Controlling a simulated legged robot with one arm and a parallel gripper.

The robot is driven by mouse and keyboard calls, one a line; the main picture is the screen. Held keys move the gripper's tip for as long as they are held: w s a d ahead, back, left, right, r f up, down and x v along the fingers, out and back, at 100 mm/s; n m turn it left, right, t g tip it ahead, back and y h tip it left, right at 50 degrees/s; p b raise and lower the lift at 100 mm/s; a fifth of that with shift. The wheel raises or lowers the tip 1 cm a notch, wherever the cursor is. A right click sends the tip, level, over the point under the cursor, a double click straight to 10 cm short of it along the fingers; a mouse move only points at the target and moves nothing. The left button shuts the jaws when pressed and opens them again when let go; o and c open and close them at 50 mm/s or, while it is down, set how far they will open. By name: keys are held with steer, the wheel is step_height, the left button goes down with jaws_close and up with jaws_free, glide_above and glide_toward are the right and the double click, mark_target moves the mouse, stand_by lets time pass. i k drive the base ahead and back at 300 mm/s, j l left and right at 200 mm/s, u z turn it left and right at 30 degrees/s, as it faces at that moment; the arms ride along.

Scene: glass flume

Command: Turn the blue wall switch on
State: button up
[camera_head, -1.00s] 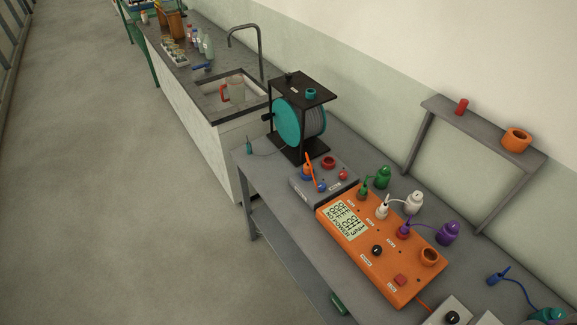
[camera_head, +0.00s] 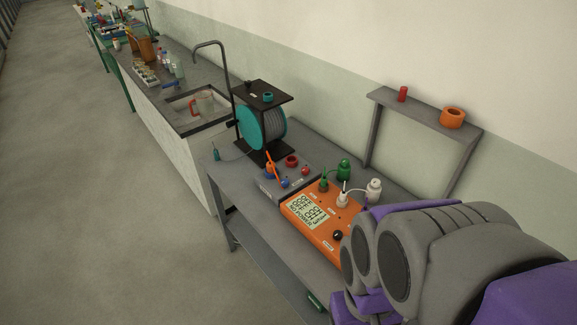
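I see no blue wall switch on the wall in view. The pale wall (camera_head: 330,60) with its grey-green lower band runs along the back of the benches. My arm's grey and purple links fill the lower right of the head view and hide the right part of the near bench. My gripper itself is not in view.
An orange meter box (camera_head: 313,217) stands on the near grey bench, with green and white plugs behind it. A teal cable reel (camera_head: 262,125) stands further back. A wall shelf (camera_head: 425,112) holds an orange ring (camera_head: 452,117). The floor (camera_head: 90,200) at left is clear.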

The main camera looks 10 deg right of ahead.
mark_target(284, 182)
steer(key=i+j+u, duration=0.1)
steer(key=j, duration=0.25)
steer(key=i+j, duration=0.25)
steer(key=i+j+u, duration=0.15)
steer(key=j, duration=0.3)
steer(key=i+j, duration=0.2)
steer(key=j, duration=0.15)
steer(key=u, duration=0.05)
